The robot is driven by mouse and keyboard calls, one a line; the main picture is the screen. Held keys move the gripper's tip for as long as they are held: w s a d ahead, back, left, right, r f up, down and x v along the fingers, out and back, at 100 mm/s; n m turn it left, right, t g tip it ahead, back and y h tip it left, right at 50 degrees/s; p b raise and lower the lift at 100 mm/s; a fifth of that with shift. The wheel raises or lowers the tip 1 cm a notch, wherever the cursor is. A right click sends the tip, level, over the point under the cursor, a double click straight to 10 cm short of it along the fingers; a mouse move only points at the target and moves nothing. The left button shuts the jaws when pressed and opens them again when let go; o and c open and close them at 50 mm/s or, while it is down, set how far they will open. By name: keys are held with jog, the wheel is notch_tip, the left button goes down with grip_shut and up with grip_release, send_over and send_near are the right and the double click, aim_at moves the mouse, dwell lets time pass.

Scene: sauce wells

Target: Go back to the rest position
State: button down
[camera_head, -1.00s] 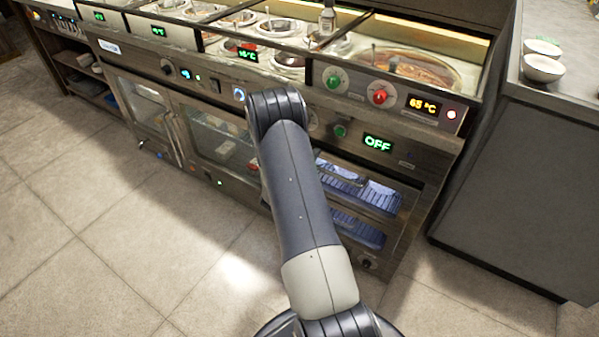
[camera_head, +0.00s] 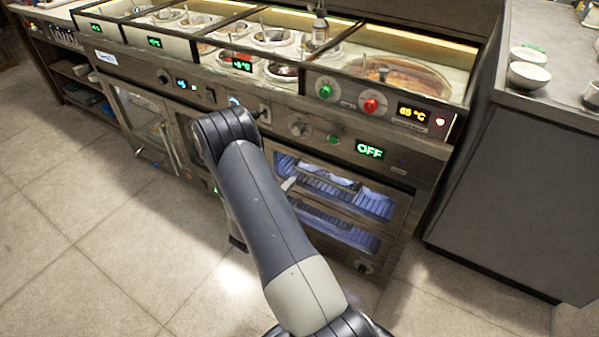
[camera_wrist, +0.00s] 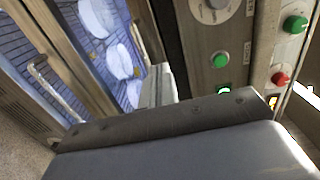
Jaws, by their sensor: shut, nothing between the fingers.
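My gripper (camera_wrist: 158,88) shows in the wrist view as pale fingers poking out past the grey wrist body. It is shut and empty. Behind it is the glass front of the oven cabinet (camera_head: 385,243), with a metal handle and blue-lit racks inside. In the head view my arm reaches up from the bottom right and bends in front of the counter's cabinet. It hides most of the gripper there; only a small pale tip may show to the right of the arm.
The counter with sauce wells (camera_head: 383,75) runs along the back. Its front carries a green knob (camera_head: 325,89), a red knob (camera_head: 371,104) and an OFF display (camera_head: 370,150). A grey side counter (camera_head: 520,185) with bowls (camera_head: 528,75) stands right. The tiled floor at left is clear.

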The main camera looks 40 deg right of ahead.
aim_at(313, 157)
jog(key=shift+v, duration=1.4)
jog(key=b+x, duration=0.1)
jog(key=x, duration=1.2)
jog(key=shift+d, duration=0.25)
